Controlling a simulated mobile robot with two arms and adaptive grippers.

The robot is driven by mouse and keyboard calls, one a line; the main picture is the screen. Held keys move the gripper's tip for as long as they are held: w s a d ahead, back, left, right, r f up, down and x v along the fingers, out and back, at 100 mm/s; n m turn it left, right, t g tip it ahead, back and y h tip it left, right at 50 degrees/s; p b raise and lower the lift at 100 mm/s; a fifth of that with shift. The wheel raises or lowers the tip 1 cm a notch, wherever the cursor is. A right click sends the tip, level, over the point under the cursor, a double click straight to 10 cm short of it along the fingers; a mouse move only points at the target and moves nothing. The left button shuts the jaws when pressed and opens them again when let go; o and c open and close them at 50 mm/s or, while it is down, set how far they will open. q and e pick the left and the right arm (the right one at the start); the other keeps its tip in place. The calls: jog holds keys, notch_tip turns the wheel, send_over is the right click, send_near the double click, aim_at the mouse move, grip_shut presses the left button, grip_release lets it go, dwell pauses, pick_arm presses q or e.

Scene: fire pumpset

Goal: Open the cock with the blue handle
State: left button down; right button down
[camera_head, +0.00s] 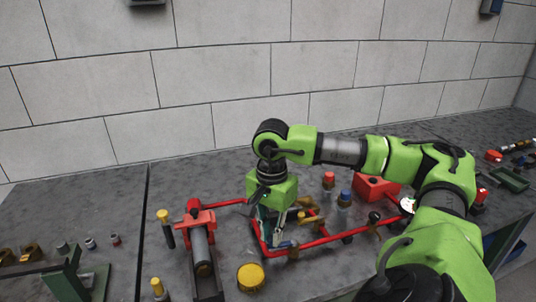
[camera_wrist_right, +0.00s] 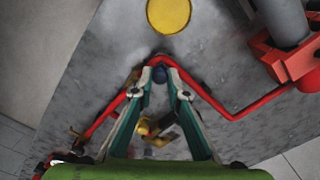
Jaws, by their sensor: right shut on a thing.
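The blue handle (camera_wrist_right: 159,74) of the cock shows in the right wrist view as a small dark blue end between my right fingertips. In the head view a bit of blue (camera_head: 286,243) shows beside the fingers, low on the red pipe (camera_head: 320,241). My right gripper (camera_head: 273,238) points down over the pipework and is shut on the blue handle; its fingers also show in the right wrist view (camera_wrist_right: 158,82). The fingers and pipes hide most of the cock's body. Brass fittings (camera_wrist_right: 150,127) lie between and below the fingers. My left gripper is not in view.
A yellow round cap (camera_head: 250,275) and a red and grey cylinder unit (camera_head: 201,245) stand to the left of the gripper. Red-topped (camera_head: 329,180) and blue-topped (camera_head: 345,198) bottle-like parts and a red box (camera_head: 377,188) stand to its right. A tiled wall is behind.

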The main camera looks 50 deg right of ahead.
jog(key=shift+s+a+n+b, duration=0.25)
jog(key=shift+n+b, duration=0.1)
jog(key=shift+n, duration=0.35)
jog(key=c, duration=2)
grip_release()
jog(key=shift+s, duration=0.1)
notch_tip(320, 180, up, 12)
jog(key=shift+f, duration=0.1)
